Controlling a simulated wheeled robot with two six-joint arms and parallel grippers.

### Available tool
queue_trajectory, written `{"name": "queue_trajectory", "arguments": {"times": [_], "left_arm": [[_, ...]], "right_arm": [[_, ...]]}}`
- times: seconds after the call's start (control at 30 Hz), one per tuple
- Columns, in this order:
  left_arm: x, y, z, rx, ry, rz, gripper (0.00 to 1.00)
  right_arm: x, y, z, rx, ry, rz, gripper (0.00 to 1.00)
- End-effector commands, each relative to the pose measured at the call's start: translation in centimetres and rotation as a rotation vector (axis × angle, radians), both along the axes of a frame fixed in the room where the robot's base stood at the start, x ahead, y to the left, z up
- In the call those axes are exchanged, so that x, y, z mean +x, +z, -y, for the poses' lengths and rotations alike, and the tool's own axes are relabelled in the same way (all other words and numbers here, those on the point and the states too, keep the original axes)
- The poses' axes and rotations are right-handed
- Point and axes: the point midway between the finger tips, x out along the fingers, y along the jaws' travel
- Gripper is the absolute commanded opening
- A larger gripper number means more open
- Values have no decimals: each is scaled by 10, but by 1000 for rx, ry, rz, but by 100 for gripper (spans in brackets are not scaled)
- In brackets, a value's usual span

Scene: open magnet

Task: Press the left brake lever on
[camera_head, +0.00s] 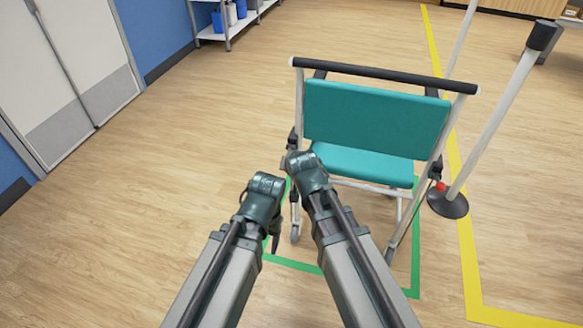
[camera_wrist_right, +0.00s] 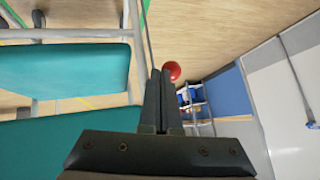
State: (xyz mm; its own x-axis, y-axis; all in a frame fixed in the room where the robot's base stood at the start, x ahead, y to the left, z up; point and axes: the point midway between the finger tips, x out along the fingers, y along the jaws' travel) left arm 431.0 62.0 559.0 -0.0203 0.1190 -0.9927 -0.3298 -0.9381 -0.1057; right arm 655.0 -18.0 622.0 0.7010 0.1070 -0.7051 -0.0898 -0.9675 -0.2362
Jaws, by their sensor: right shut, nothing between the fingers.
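A wheelchair with a teal back (camera_head: 375,118), teal seat and pale frame stands facing away from me. In the right wrist view, a red knob (camera_wrist_right: 172,71) shows just beyond the tips of my right gripper (camera_wrist_right: 160,74), whose fingers are shut and empty. Whether they touch the knob I cannot tell. In the head view, my right wrist is beside the chair's left side and hides the left brake lever's knob. A matching red knob (camera_head: 440,186) shows on the chair's right side. My left gripper (camera_head: 275,240) points down, left of the chair; its jaw opening is unclear.
A dark push bar (camera_head: 385,74) spans the top of the chair. A green floor outline (camera_head: 416,262) surrounds it. A post on a round base (camera_head: 447,203) stands close on the right. The wooden floor to the left is clear. A shelf (camera_head: 228,35) stands at the back left.

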Motion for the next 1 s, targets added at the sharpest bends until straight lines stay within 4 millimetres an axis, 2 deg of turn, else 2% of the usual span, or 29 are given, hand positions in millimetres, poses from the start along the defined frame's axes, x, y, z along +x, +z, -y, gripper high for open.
{"name": "queue_trajectory", "arguments": {"times": [0.13, 0.47, 0.8, 1.0], "left_arm": [[0, -12, 0, 1, -1, 0, 65], [0, -6, 0, 1, -1, 0, 65], [0, 8, 0, 1, -1, 0, 65], [0, 8, 0, 1, -1, 0, 65]], "right_arm": [[-1, -13, -1, 0, 0, -2, 0], [-1, -6, -1, 1, 0, -3, 0], [-1, 8, -1, 1, 0, -3, 0], [-1, 7, -1, 1, 0, -3, 0]]}}
